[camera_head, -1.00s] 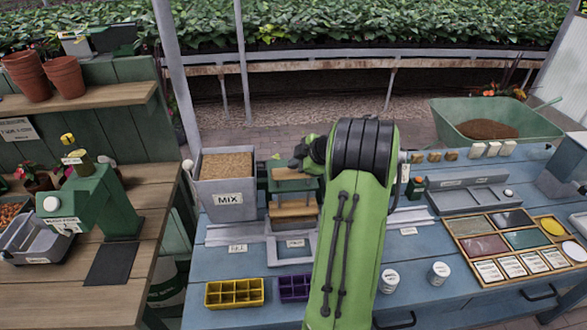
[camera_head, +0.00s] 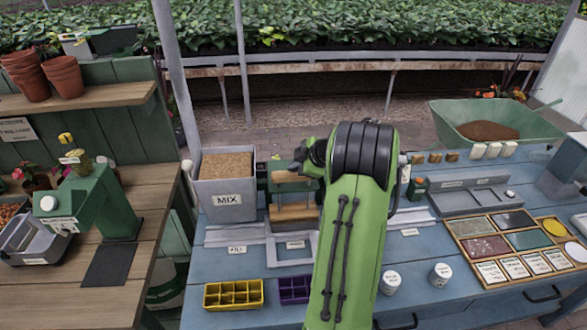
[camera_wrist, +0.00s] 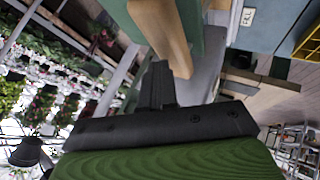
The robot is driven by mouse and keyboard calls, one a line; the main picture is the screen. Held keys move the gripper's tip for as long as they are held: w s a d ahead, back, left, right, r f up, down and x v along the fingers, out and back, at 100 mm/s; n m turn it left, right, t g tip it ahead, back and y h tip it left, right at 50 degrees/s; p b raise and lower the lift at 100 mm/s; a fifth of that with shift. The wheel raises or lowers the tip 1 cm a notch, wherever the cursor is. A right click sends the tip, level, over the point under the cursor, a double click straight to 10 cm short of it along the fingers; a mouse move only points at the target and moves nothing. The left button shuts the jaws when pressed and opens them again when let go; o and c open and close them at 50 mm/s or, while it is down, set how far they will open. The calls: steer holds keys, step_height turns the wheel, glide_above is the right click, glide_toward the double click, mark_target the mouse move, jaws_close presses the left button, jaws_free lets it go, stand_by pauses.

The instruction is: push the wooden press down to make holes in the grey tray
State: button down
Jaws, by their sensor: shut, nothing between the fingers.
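The wooden press stands at the middle of the blue bench, with an upper wooden bar (camera_head: 287,177) and a lower wooden block (camera_head: 290,213) in a green frame. My gripper (camera_head: 303,160) is at the upper bar's right end, partly hidden by my arm. In the wrist view my gripper (camera_wrist: 158,75) is shut and empty, its fingertips close to a wooden bar (camera_wrist: 163,35); I cannot tell whether they touch. A grey open frame (camera_head: 292,262), perhaps the tray or its holder, lies in front of the press. Holes are not visible.
A grey MIX bin (camera_head: 227,207) stands left of the press. Yellow (camera_head: 234,294) and purple (camera_head: 294,290) cell trays sit at the bench's front. White-lidded jars (camera_head: 390,282) and a sectioned wooden tray (camera_head: 474,262) are to the right. My arm hides part of the bench.

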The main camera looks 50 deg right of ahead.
steer(key=shift+f+b, duration=0.65)
steer(key=shift+f, duration=0.05)
stand_by(0.4)
stand_by(0.3)
steer(key=shift+r+p, duration=1.3)
steer(key=shift+r, duration=1)
step_height(320, 180, up, 5)
steer(key=p, duration=0.3)
